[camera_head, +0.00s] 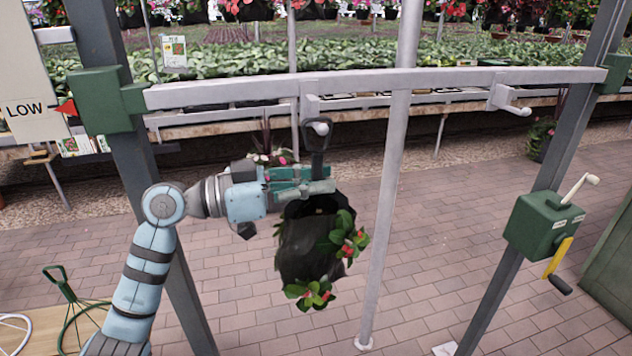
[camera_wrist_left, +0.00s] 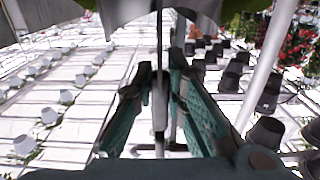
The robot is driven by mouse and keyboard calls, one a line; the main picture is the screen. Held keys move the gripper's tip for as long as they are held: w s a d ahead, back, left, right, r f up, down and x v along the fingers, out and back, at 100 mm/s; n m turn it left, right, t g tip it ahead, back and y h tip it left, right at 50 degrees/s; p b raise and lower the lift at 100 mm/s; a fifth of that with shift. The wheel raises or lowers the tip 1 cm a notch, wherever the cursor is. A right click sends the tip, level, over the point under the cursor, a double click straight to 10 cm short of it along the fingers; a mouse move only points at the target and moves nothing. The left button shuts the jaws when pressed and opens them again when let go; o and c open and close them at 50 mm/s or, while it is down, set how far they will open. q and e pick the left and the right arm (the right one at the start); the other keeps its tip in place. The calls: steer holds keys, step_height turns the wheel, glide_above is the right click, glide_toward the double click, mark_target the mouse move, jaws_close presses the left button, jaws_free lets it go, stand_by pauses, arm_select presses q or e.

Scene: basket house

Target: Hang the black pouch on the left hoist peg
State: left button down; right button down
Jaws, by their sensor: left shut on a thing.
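The black pouch (camera_head: 302,245), with green leaves and red flowers, hangs below the hoist bar, left of the centre post. Its dark top loop (camera_head: 307,136) is at the left hoist peg (camera_head: 321,128), and the peg's pale tip shows inside the loop's opening. I cannot tell whether the loop rests on the peg. My left gripper (camera_head: 322,186) reaches in from the left and is shut on the pouch's stem below the loop. In the left wrist view, the dark stem (camera_wrist_left: 159,105) stands between the green fingers. My right gripper is not in view.
The pale hoist bar (camera_head: 440,80) crosses between two dark posts, with a right peg (camera_head: 515,108) and a white centre post (camera_head: 389,190). A green crank box (camera_head: 543,225) is on the right post. A LOW sign (camera_head: 25,108) stands at left. Plant benches are behind; brick floor is open below.

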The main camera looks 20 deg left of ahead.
arm_select(q)
steer(key=shift+r, duration=0.15)
steer(key=c, duration=1.5)
jaws_free()
steer(key=shift+s, duration=0.1)
steer(key=shift+c, duration=0.2)
steer(key=shift+a, duration=0.15)
steer(key=v, duration=1.1)
steer(key=shift+s+a, duration=0.2)
steer(key=shift+s, duration=0.05)
